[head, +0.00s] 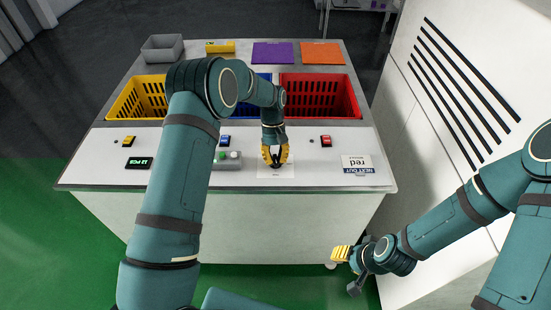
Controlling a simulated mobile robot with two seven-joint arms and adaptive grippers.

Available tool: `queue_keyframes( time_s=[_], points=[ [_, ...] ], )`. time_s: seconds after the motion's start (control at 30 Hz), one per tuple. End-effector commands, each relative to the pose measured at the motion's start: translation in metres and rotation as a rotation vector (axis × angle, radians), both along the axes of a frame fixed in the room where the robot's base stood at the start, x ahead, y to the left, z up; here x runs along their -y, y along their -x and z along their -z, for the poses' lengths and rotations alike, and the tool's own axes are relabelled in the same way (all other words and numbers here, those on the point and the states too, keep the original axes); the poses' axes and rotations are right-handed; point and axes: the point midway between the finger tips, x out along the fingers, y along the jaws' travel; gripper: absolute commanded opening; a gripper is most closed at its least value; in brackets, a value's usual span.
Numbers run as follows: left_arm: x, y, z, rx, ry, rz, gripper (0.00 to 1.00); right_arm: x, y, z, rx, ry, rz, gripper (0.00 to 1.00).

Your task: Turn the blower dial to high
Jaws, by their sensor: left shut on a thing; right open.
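My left gripper (276,163) points straight down at the white worktop, over a small pale plate (276,174) with a tiny label at its front. Its yellow fingers are shut on a small dark knob, which looks like the blower dial. The fingers hide most of the dial, so its setting cannot be read. My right gripper (341,254) is open and empty, low in front of the bench at the right, away from the worktop.
Yellow (123,103), blue and red (318,92) baskets stand behind the worktop; my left arm partly hides the blue one. A control box with buttons (228,158) is left of the plate. A white cabinet (440,110) bounds the right.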

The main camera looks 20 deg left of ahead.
Motion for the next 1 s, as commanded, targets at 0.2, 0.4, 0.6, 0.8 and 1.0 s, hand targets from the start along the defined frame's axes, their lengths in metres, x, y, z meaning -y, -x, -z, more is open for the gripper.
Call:
queue_keyframes(
  time_s=[0.2,0.4,0.6,0.8,1.0],
  points=[
    [0.0010,0.0013,0.0018,-0.005,0.001,0.109,0.00,-0.0001,0.0005,0.0016,-0.001,0.000,0.000,0.47],
    [0.0006,0.0013,0.0019,-0.004,0.000,0.158,0.00,-0.0002,0.0007,0.0019,-0.002,0.000,-0.002,0.47],
    [0.0006,0.0014,0.0019,-0.004,0.001,0.173,0.00,-0.0001,0.0008,0.0020,-0.002,0.000,-0.002,0.47],
    [0.0005,0.0016,0.0018,-0.005,0.001,0.173,0.00,-0.0001,0.0008,0.0020,-0.002,0.000,-0.002,0.47],
    [0.0004,0.0014,0.0017,-0.004,0.000,0.172,0.44,-0.0001,0.0007,0.0020,-0.002,0.000,-0.002,0.47]
  ],
)
